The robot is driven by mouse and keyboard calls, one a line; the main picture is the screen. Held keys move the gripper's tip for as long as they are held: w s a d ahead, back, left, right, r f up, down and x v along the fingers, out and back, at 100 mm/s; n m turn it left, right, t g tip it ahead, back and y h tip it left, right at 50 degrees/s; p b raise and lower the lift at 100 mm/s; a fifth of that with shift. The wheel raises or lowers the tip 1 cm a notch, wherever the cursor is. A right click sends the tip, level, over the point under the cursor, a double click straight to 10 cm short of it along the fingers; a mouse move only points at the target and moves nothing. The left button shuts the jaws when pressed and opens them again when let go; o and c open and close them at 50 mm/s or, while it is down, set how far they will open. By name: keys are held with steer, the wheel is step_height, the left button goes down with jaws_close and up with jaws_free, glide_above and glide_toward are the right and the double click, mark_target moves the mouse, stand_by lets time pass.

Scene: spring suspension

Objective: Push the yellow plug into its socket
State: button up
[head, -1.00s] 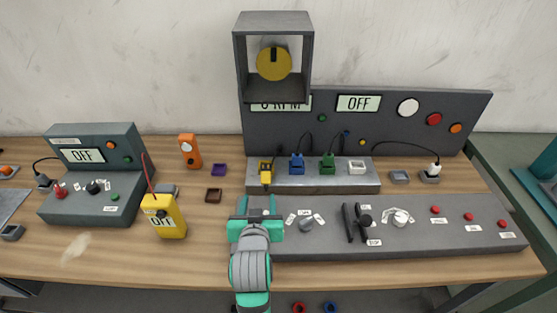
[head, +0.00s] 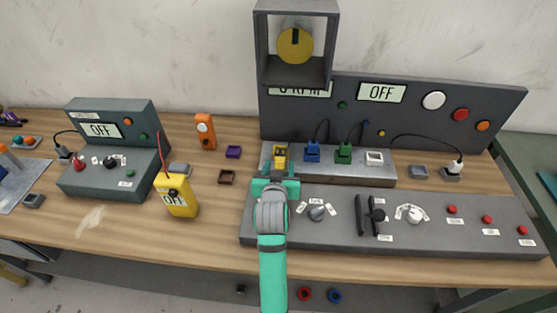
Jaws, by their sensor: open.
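The yellow plug (head: 280,157) stands at the left end of the grey socket block in the head view. My gripper (head: 279,164) is open, with its green fingers reaching forward on either side of the yellow plug. I cannot tell whether the fingers touch it. The socket under the plug is hidden, and so is how deep the plug sits. A blue plug (head: 313,151) and a green plug (head: 344,153) stand in the same block to the right, with black cords. A white socket (head: 374,159) is at the block's right end.
A sloped control panel (head: 335,237) with knobs and red buttons lies in front of the block, under my arm. A grey box with a yellow disc (head: 295,45) stands above and behind. A yellow meter (head: 175,195) stands to the left.

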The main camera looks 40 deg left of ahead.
steer(key=shift+w+a+f, duration=0.25)
steer(key=shift+w, duration=0.25)
steer(key=shift+a, duration=0.1)
jaws_close()
